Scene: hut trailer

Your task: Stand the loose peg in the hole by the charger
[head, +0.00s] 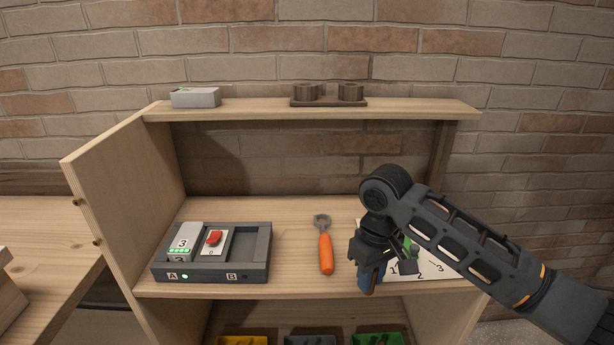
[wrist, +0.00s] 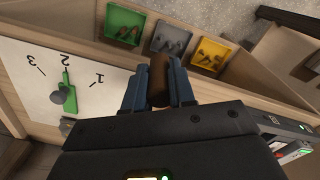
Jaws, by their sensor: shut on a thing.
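My gripper (head: 370,280) is over the front right of the wooden shelf, beside the white numbered panel. In the wrist view its blue fingers (wrist: 158,92) are shut on a brown round peg (wrist: 159,70), whose end shows between the fingertips. In the head view the peg is hidden by the gripper. The charger (head: 211,276) is a dark grey tray at the shelf's left, marked A and B, with a green light by A. A grey battery block (head: 185,241) numbered 3 sits in its left part. I cannot make out a hole beside the charger.
An orange-handled tool (head: 326,252) lies between charger and gripper. The white panel (head: 436,268) carries a green pointer (wrist: 68,92). The upper shelf (head: 250,110) holds a grey box (head: 196,97) and a dark rack (head: 328,102) with brown round pieces. Yellow, grey and green bins are below.

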